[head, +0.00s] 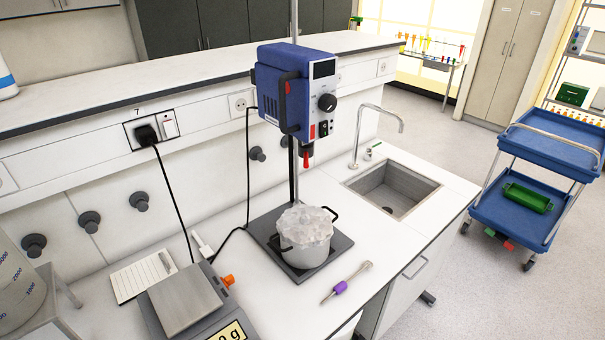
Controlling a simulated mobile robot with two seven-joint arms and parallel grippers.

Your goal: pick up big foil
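A large crumpled, pale silvery foil (305,225) covers the top of a metal pot (304,258) with dark side handles in the head view. The pot stands on the dark base plate (335,247) of a blue stirrer (297,95), below its red-tipped chuck. The foil hides the pot's opening and contents. Neither of my grippers is in view.
A balance (185,300) and notepad (143,277) are left of the pot. A purple-handled tool (340,288) lies in front. The stirrer's rod rises behind the pot. A sink (392,187) with a tap is at right. A blue cart (545,155) stands beyond.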

